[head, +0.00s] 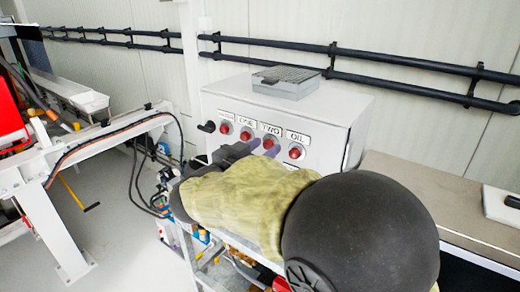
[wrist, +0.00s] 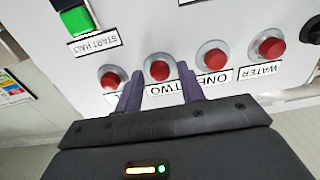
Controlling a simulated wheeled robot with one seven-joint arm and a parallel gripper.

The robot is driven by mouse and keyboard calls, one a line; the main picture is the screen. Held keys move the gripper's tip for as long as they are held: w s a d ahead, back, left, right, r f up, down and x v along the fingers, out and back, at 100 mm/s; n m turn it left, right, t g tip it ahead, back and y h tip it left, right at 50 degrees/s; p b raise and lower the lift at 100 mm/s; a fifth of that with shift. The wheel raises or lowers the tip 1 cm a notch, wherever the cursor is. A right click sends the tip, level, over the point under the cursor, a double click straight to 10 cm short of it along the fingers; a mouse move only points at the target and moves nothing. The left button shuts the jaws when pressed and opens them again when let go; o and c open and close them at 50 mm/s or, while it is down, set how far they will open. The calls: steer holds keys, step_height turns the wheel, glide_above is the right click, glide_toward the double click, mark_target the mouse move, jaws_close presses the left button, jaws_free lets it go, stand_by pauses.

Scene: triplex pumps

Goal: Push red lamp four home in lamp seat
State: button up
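Four red lamps with silver collars sit in a row on the white cabinet front: a WATER lamp (wrist: 271,46), a ONE lamp (wrist: 213,55), a TWO lamp (wrist: 159,68) and an OIL lamp (wrist: 111,78). The head view also shows the OIL lamp (head: 295,152), rightmost there. I cannot tell which is lamp four or whether any stands proud of its seat. My gripper (wrist: 160,72) is open, its dark purple fingers either side of the TWO lamp; contact is unclear. My arm partly hides the panel in the head view, where my gripper (head: 262,146) also shows.
A green START HALT switch (wrist: 76,18) is on the same panel. A grey ridged box (head: 286,80) lies on top of the cabinet (head: 345,105). Black wall rails (head: 400,62) run behind. A bench (head: 440,200) stands to the right.

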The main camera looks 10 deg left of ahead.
steer(key=shift+o, duration=0.3)
steer(key=b+v, duration=0.5)
steer(key=v, duration=1.2)
steer(key=shift+s, duration=0.25)
steer(key=shift+a, duration=0.1)
